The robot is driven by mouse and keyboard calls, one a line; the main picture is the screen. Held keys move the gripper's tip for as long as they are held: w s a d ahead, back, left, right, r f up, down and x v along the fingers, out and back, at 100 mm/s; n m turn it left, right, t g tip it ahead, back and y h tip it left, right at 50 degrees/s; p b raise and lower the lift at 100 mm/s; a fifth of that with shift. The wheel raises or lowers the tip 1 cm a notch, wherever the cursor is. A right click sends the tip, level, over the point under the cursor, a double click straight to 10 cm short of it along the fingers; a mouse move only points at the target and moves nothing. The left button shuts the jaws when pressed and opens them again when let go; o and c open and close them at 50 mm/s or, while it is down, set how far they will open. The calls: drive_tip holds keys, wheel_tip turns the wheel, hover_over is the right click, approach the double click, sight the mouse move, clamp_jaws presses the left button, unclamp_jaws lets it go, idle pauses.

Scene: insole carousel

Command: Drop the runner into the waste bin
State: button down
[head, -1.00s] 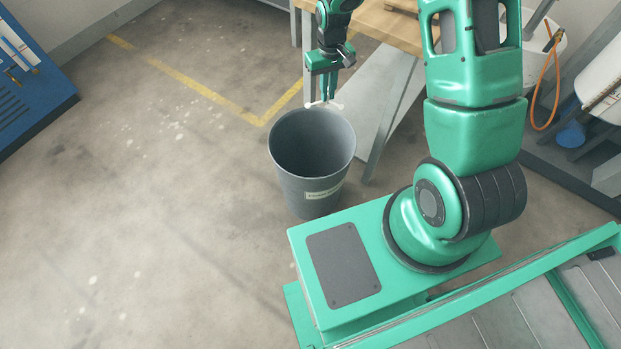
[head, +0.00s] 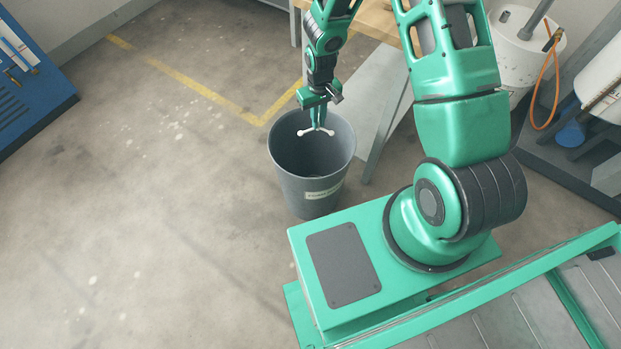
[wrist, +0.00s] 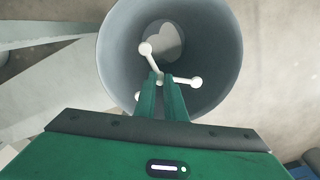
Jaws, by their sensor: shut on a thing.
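The runner (head: 302,131) is a small white branched piece with rounded ends. My gripper (head: 318,128) is shut on it and holds it over the mouth of the grey waste bin (head: 312,188). In the wrist view the runner (wrist: 183,80) sits between the fingertips (wrist: 162,82), with its arms sticking out to the sides. The bin's round opening (wrist: 221,45) lies behind it, and a pale patch shows at the bottom of the bin. The bin stands upright on the floor and carries a pale label on its front.
A wooden-topped table (head: 385,22) with grey legs stands behind the bin. White drums (head: 520,42) with an orange hose are at the upper right. A blue unit (head: 35,85) is at the far left. The floor (head: 150,220) left of the bin is clear.

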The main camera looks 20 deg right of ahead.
drive_tip(key=c, duration=1.7)
unclamp_jaws()
drive_tip(key=shift+c, duration=0.2)
wheel_tip(320, 180, up, 11)
drive_tip(key=shift+f, duration=0.2)
